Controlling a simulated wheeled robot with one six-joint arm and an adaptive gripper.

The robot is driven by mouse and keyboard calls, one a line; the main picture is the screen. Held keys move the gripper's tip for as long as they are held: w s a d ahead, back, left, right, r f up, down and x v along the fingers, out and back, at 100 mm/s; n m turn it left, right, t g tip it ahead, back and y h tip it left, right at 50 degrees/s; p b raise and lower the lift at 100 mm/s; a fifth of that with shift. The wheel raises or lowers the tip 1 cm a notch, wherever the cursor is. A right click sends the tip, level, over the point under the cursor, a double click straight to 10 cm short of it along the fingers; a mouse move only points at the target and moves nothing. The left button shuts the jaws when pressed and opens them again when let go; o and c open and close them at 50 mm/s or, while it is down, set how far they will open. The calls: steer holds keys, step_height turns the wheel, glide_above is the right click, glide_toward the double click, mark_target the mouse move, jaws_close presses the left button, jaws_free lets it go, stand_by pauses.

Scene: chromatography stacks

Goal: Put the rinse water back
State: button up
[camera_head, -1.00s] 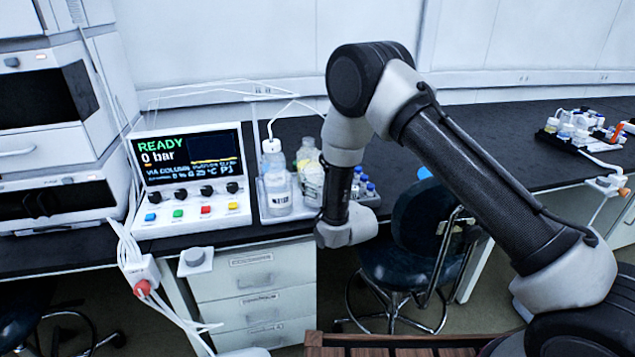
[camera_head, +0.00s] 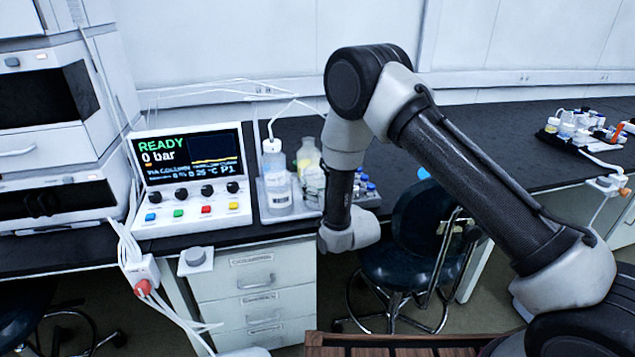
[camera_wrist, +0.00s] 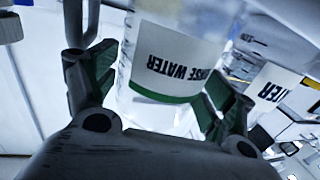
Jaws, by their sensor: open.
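The rinse water bottle (camera_wrist: 175,65), clear with a white label and green stripe, stands between the two fingers of my gripper (camera_wrist: 158,92) in the wrist view. Its label reads upside down there. My fingers are open, one on each side of the bottle; whether they touch it I cannot tell. In the head view my arm hides the gripper. Bottles stand in a light tray (camera_head: 265,212) beside the control panel, among them a clear labelled bottle (camera_head: 279,197) in front. I cannot tell for sure which one is the rinse water there.
A bottle with a tube in its cap (camera_head: 272,160) stands behind the front one. Blue-capped vials (camera_head: 365,187) stand to the right. The control panel (camera_head: 190,180) reads READY, 0 bar. A chair (camera_head: 420,235) stands below the bench.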

steer(key=v, duration=1.1)
